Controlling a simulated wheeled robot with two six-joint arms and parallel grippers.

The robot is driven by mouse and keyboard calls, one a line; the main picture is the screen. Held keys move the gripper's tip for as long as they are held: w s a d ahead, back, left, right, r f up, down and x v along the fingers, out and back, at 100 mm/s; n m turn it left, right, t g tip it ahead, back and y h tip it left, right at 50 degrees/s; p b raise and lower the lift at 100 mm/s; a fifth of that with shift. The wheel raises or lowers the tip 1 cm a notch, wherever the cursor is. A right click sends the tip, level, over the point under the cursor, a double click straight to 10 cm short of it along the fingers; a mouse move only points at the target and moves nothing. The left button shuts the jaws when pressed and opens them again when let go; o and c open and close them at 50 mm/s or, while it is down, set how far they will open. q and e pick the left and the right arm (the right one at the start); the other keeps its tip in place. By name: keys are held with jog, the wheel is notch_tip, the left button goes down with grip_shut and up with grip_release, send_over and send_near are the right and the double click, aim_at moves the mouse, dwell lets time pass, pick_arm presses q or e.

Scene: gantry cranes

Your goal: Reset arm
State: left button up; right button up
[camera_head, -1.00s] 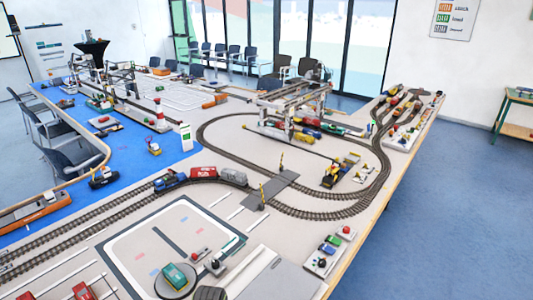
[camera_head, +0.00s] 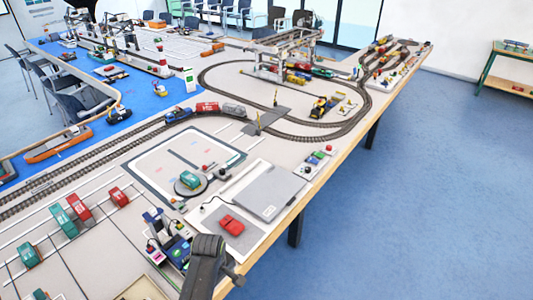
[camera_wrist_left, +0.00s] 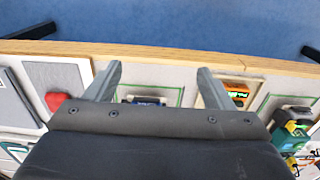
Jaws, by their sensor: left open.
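My left gripper (camera_wrist_left: 158,74) shows in the left wrist view with its two grey fingers spread apart and nothing held between them. It is over the tabletop close to the wooden edge (camera_wrist_left: 170,54). A dark object (camera_wrist_left: 144,100) within a green outline lies below, between the fingers in the picture. In the head view a dark grey arm part of mine (camera_head: 205,262) stands at the bottom, near the table's front edge; no open fingers can be made out there. My right gripper is not in view.
A red object (camera_head: 231,226) lies on a grey pad beside a flat grey panel (camera_head: 268,190). Blue and green devices (camera_head: 172,240) stand left of my arm. Toy trains, tracks and a gantry crane (camera_head: 285,52) fill the table behind. Right of the table is open blue floor (camera_head: 430,200).

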pick_arm(q)
jog(key=s+a+f+m+b, duration=0.25)
jog(key=s+f, duration=0.25)
jog(key=f, duration=0.4)
jog(key=s+a+f+m+b, duration=0.1)
jog(key=s+a+f+b, duration=0.25)
jog(key=f, duration=0.65)
jog(key=s+a+f+m+b, duration=0.2)
jog(key=s+f, duration=0.3)
jog(key=f, duration=0.4)
jog(key=s+a+f+m+b, duration=0.1)
jog(key=s+a+f+b, duration=0.1)
jog(key=s+f, duration=0.3)
jog(key=s+a+f+m+b, duration=0.2)
jog(key=s+a+f, duration=0.2)
jog(key=s, duration=0.7)
jog(key=s+a+f+m+t+y+b, duration=0.1)
jog(key=s+a+f+b, duration=0.1)
jog(key=s+f, duration=0.4)
jog(key=s+a, duration=0.1)
jog(key=s, duration=0.1)
jog(key=shift+s+f, duration=0.35)
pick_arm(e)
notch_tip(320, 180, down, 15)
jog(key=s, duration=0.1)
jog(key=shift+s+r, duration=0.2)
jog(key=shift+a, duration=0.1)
